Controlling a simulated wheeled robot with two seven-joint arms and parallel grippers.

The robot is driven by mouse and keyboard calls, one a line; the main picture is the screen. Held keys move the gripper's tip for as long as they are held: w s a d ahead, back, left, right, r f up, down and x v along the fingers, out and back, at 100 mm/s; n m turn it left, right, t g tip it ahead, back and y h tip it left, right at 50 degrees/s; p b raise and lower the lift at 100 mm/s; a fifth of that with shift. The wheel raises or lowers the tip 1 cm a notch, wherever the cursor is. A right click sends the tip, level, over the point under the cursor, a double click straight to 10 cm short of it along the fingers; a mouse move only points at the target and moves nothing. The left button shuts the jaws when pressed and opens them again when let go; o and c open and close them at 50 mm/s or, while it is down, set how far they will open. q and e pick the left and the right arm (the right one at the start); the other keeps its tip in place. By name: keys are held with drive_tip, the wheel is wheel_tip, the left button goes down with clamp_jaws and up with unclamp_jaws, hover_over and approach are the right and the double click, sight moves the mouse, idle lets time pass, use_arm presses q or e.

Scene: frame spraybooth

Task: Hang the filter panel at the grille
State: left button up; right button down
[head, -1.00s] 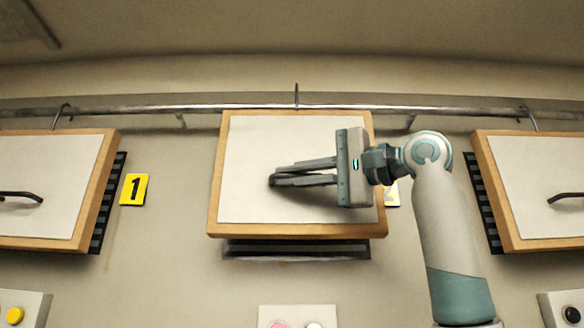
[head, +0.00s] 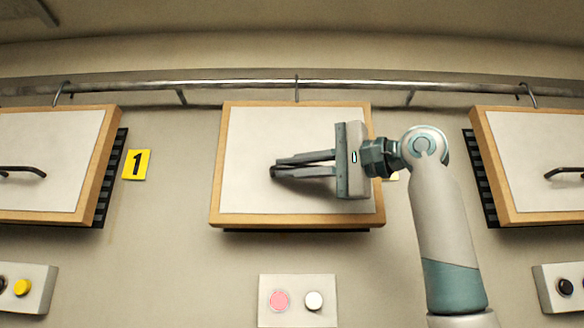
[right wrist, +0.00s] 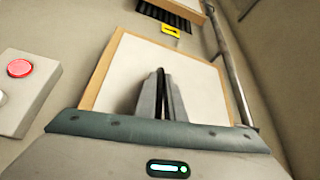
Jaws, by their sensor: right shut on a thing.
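The filter panel (head: 250,135), white with a wooden frame, is upright in front of the middle of the wall. It also shows in the right wrist view (right wrist: 207,88). My right gripper (head: 276,171) comes in from the right and is shut at the panel's front, on its handle, which the fingers mostly hide. The panel's hook (head: 296,93) reaches up to the rail (head: 230,86); whether it bears on the rail I cannot tell. The grille (head: 296,230) is almost all covered; only a thin dark strip shows under the panel. My left gripper is out of view.
Similar panels hang from the rail at left (head: 50,160) and right (head: 530,160), each before a dark grille. A yellow plate marked 1 (head: 136,164) is left of the middle panel. A box with pink and white buttons (head: 297,312) sits below.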

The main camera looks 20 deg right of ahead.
drive_tip(key=c, duration=1.8)
unclamp_jaws()
drive_tip(key=shift+s, duration=0.1)
drive_tip(key=shift+o, duration=0.2)
drive_tip(key=shift+s+d+f+b, duration=0.15)
drive_tip(key=shift+s+d+b, duration=0.05)
drive_tip(key=shift+d+b, duration=0.1)
drive_tip(key=b+v, duration=0.7)
drive_tip(key=v, duration=0.9)
drive_tip(key=shift+s+d+r, duration=0.2)
drive_tip(key=shift+s, duration=0.1)
